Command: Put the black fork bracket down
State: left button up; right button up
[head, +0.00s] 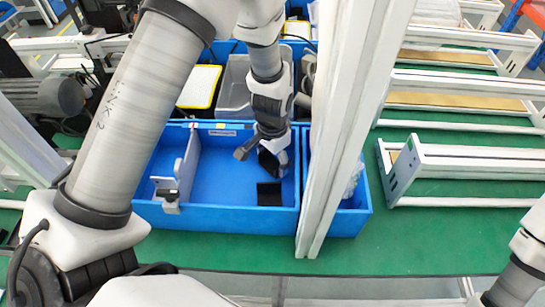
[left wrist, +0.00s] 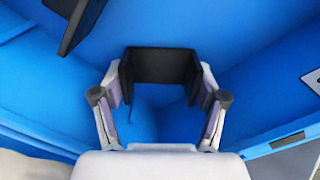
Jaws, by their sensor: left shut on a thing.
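My left gripper (head: 262,150) is over the right part of a blue bin (head: 222,218) in the head view. It is shut on the black fork bracket (head: 268,164). In the left wrist view, the black fork bracket (left wrist: 160,64) is a U-shaped piece between the two fingers of the left gripper (left wrist: 160,84), above blue bin surfaces. The head view does not show clearly whether the bracket touches the bin floor. My right gripper is not in view; only part of my right arm shows at the lower right edge.
Another black piece (head: 269,194) lies in the bin near its front right; a black piece (left wrist: 80,22) also shows in the left wrist view. A grey-white fixture (head: 184,172) stands at the bin's left. White posts (head: 345,120) rise just right of the bin. The bin's middle floor is clear.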

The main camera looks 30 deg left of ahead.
aim_at(273, 166)
pick_arm(q)
jog(key=shift+s+d, duration=0.1)
jog(key=shift+s, duration=0.05)
jog(key=o, duration=1.2)
jog(key=shift+f, duration=0.1)
notch_tip(273, 166, up, 12)
jog(key=shift+r+b, duration=0.2)
jog(key=shift+b, duration=0.75)
